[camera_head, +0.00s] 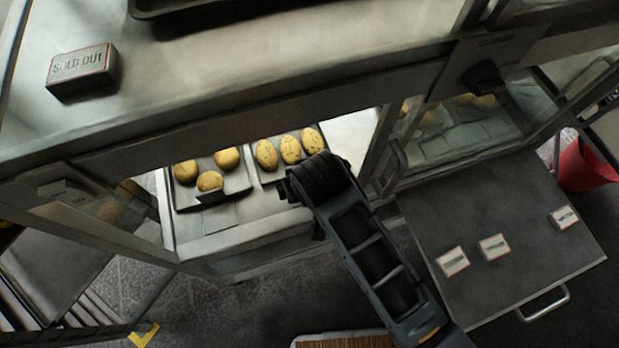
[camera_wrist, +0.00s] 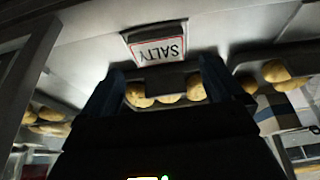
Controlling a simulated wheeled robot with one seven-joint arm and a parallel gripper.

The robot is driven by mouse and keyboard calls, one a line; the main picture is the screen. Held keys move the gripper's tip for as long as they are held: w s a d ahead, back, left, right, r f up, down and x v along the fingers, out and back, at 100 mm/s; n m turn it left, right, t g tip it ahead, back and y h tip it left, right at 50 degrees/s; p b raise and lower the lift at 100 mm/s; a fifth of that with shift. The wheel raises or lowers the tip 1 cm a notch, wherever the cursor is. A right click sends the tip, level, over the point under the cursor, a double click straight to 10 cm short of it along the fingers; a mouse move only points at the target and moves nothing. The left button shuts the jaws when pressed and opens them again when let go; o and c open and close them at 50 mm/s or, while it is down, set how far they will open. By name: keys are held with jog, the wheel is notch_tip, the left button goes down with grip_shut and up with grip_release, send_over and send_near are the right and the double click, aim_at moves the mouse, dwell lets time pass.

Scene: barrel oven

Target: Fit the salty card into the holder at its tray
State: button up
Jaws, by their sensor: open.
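The white salty card (camera_wrist: 157,51), with a red border and upside-down lettering, stands at the front of a tray of rolls in the wrist view. In the head view my gripper (camera_head: 312,182) covers the front of the right tray (camera_head: 262,177), hiding card and holder there. Speckled rolls (camera_head: 290,150) lie on that tray.
A left tray (camera_head: 238,183) holds plain rolls, with a dark holder (camera_head: 212,197) at its front. Several small cards (camera_head: 494,247) lie on the grey surface (camera_head: 520,285) at right. The cabinet's glass and frame surround the opening. A "SOLD OUT" block (camera_head: 80,70) sits on top.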

jog(key=v, duration=1)
jog(key=shift+p, duration=0.35)
jog(key=shift+s, duration=0.1)
